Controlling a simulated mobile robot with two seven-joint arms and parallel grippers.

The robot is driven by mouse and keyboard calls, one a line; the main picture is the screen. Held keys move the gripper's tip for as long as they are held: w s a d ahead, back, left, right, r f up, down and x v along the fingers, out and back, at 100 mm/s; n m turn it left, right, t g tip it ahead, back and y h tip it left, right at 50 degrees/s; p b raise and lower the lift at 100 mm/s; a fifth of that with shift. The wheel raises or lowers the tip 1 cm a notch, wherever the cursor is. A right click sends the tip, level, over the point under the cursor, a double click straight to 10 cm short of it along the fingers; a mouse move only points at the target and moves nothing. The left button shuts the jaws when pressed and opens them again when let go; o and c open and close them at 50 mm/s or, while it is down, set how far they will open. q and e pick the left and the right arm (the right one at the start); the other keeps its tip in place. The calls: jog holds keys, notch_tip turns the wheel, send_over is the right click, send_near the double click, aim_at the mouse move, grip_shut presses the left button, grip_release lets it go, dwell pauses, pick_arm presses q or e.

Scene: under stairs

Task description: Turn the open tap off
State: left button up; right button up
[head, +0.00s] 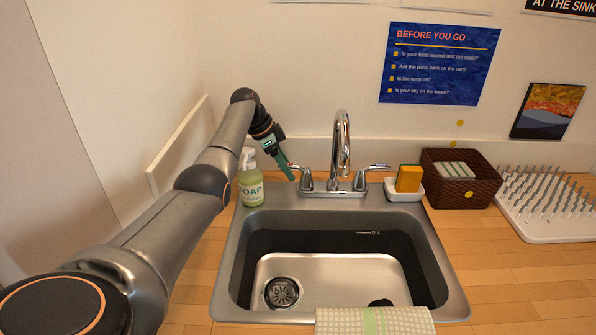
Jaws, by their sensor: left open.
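The chrome tap (341,150) stands on the back rim of the sink, with a lever handle on each side. The left handle (305,180) points out to the left, and the right handle (374,168) points out to the right. I cannot make out a water stream under the spout. My left gripper (289,174) is open, with its green fingers pointing down beside the outer end of the left handle. Whether they touch it I cannot tell. Nothing shows in its jaws. My right gripper is not in view.
A soap bottle (251,188) stands just left of my left gripper. A sponge (408,178) on a white dish, a woven basket (463,192) and a drying rack (548,215) are on the right. A checked cloth (375,321) hangs over the front rim of the sink (448,277).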

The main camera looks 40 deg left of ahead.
aim_at(294, 166)
pick_arm(q)
jog(key=o, duration=0.5)
jog(key=shift+o, duration=0.2)
notch_tip(294, 166, up, 3)
jog(key=p, duration=0.3)
jog(key=shift+f, duration=0.1)
jog(key=shift+r+p, duration=0.45)
jog(key=shift+r, duration=1.65)
jog(key=shift+s+f, duration=0.15)
